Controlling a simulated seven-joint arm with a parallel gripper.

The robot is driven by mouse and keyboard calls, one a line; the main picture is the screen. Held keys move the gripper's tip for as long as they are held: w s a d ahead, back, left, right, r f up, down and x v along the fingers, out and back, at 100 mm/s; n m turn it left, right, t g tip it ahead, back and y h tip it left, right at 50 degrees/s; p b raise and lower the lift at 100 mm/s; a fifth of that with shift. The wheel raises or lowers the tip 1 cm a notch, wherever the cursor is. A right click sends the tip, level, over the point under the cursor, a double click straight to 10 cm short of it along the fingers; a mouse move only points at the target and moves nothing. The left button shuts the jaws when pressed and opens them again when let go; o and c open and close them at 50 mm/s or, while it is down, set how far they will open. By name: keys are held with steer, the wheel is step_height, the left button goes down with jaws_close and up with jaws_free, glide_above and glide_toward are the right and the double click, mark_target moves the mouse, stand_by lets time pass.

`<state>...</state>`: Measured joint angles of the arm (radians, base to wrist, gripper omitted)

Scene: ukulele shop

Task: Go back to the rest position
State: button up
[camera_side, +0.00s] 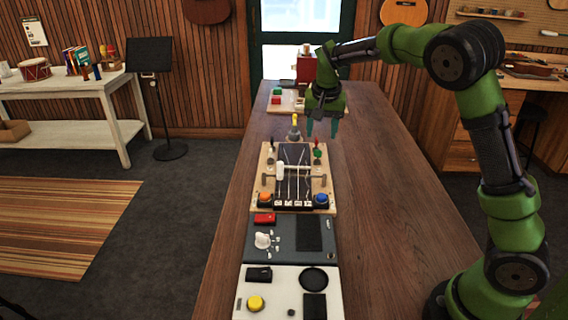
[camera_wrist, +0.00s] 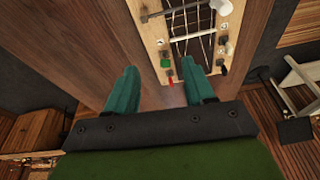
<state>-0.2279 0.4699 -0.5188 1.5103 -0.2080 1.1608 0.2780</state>
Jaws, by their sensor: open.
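My gripper (camera_side: 322,126) is open and empty, with teal fingers pointing down. In the side view it hangs above the table, beyond and to the right of the wooden string board (camera_side: 262,187). In the wrist view the two teal fingers of my gripper (camera_wrist: 162,88) are spread apart with nothing between them. My green arm reaches in from the right in the side view.
The long wooden table (camera_side: 400,215) has free room right of the boards. A grey panel (camera_side: 285,236) and a white panel with a yellow button (camera_side: 256,303) lie in front. A tray with coloured blocks (camera_side: 290,105) and a red box (camera_side: 306,68) stand at the back.

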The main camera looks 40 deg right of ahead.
steer(key=s+a+r+n+t+y, duration=0.2)
steer(key=s+a, duration=0.4)
steer(key=s, duration=0.6)
steer(key=s+a+r+n+t+y, duration=0.2)
steer(key=s+a, duration=0.5)
steer(key=s, duration=0.6)
step_height(320, 180, up, 3)
steer(key=shift+a+f+n+t, duration=0.25)
steer(key=shift+n+t, duration=0.25)
steer(key=shift+n, duration=0.4)
